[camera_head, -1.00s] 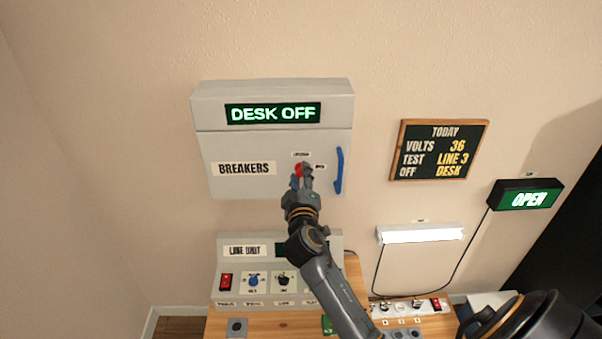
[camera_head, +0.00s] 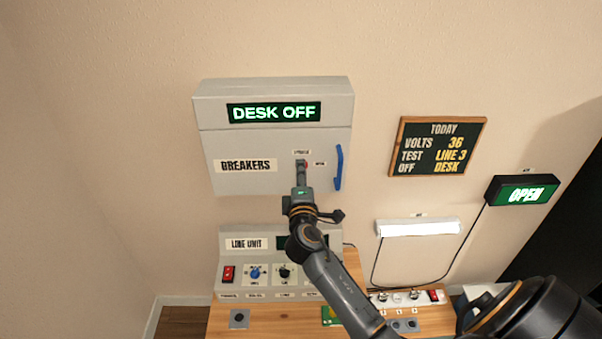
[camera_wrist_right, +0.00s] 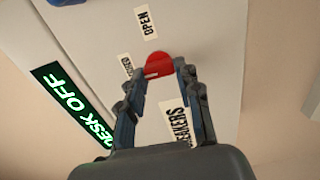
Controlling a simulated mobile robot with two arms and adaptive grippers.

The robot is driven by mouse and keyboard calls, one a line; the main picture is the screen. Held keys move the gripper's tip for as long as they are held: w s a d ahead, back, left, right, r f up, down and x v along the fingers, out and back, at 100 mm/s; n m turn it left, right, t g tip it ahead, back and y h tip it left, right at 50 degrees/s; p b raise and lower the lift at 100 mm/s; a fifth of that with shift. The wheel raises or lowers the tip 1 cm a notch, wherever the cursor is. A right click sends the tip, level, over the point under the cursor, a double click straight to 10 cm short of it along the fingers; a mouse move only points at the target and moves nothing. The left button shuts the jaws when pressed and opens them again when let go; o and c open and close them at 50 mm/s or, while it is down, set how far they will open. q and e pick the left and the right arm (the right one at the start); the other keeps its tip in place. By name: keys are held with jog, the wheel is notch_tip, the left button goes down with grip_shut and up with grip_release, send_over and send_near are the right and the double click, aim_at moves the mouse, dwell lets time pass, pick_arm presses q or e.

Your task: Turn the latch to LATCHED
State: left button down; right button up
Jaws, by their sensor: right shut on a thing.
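The red latch (camera_wrist_right: 158,64) is a round knob on the grey breaker cabinet door (camera_head: 225,184). It also shows as a bit of red in the head view (camera_head: 305,164), mostly behind my fingers. My right gripper (camera_wrist_right: 161,73) is shut on the latch, a finger on each side; the gripper also shows in the head view (camera_head: 301,168). The OPEN label (camera_wrist_right: 146,22) is right of the latch in the head view. Another label (camera_head: 301,152) sits above it, partly hidden in the wrist view. Which label the latch points to I cannot tell. My left gripper is not in view.
A blue handle (camera_head: 339,168) stands right of the latch on the door. The cabinet display (camera_head: 274,112) reads DESK OFF. Below is the line unit (camera_head: 233,259) on a wooden desk (camera_head: 270,318). A TODAY board (camera_head: 437,146) hangs to the right.

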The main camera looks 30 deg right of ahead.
dwell(0.4)
jog(key=o, duration=1.2)
jog(key=shift+c, duration=0.2)
jog(key=v, duration=1.2)
jog(key=shift+f, duration=0.1)
